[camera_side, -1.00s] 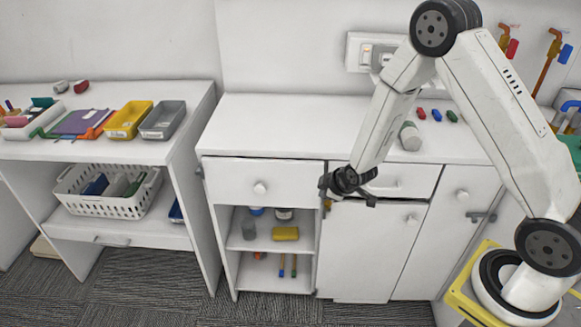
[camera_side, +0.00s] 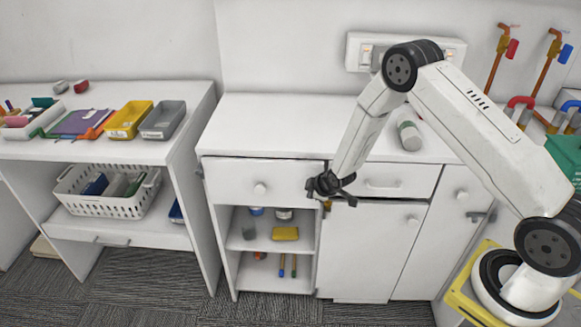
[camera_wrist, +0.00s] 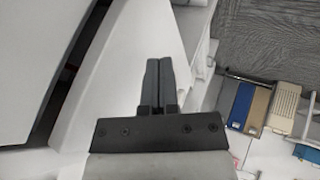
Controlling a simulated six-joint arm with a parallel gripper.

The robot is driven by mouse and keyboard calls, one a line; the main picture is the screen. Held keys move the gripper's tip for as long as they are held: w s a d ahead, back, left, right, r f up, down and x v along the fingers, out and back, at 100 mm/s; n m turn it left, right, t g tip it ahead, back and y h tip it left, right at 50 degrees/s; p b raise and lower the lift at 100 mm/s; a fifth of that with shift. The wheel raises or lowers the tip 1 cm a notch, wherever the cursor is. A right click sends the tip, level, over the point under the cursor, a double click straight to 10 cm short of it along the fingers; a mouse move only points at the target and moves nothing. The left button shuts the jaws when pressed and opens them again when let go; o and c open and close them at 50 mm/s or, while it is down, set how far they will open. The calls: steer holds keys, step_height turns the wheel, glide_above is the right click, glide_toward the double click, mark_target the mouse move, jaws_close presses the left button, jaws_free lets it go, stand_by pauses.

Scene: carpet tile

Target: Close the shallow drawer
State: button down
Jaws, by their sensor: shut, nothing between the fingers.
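The white cabinet has two drawers side by side under its top. The left drawer (camera_side: 235,183) has a round knob (camera_side: 260,188); its front looks to stand slightly forward of the right drawer (camera_side: 405,181), which has a bar handle. I cannot tell for certain which is the shallow drawer. My gripper (camera_side: 312,187) is shut and empty, at the right edge of the left drawer's front; contact cannot be told. In the wrist view my shut fingers (camera_wrist: 158,66) lie over a white panel (camera_wrist: 110,85), with a dark gap along its left side.
Below the left drawer are open shelves with a yellow block (camera_side: 285,233) and small items. The left desk holds a white basket (camera_side: 125,206) and trays. Carpet (camera_side: 150,285) in front is clear.

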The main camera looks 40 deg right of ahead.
steer(key=shift+w+d, duration=0.55)
steer(key=shift+w+d+r, duration=0.1)
steer(key=shift+w+d, duration=0.8)
steer(key=shift+d, duration=0.15)
steer(key=shift+s, duration=0.1)
steer(key=s+a+r, duration=0.4)
steer(key=s+r, duration=0.3)
steer(key=s, duration=0.2)
steer(key=shift+r, duration=0.4)
